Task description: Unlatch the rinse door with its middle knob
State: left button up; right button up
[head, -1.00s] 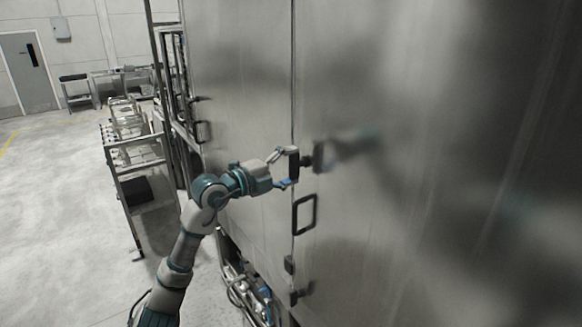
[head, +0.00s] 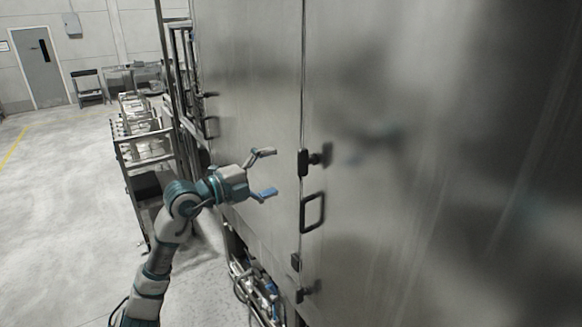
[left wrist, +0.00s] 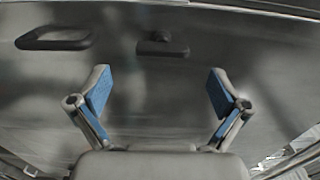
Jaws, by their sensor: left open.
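The rinse door (head: 400,230) is a large shiny steel panel that fills the right of the head view. Its middle knob (head: 304,163) is a black upright block at the door's left seam. In the left wrist view the knob (left wrist: 162,47) sits ahead, beyond and above the fingertips. My left gripper (head: 267,173) is open and empty, to the left of the knob and apart from it. Both blue-padded fingers show spread in the left wrist view (left wrist: 156,82). The door looks closed along the seam. My right gripper is not in view.
A black loop handle (head: 312,212) is just below the knob and also shows in the left wrist view (left wrist: 54,39). Lower black fittings (head: 303,294) line the seam. A metal rack (head: 146,150) stands to the left. The floor (head: 60,220) at left is clear.

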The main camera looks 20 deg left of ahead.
pick_arm(q)
jog(key=v, duration=0.4)
jog(key=shift+s+a, duration=0.1)
jog(key=shift+a, duration=0.3)
jog(key=shift+d+f, duration=0.1)
jog(key=shift+d, duration=0.1)
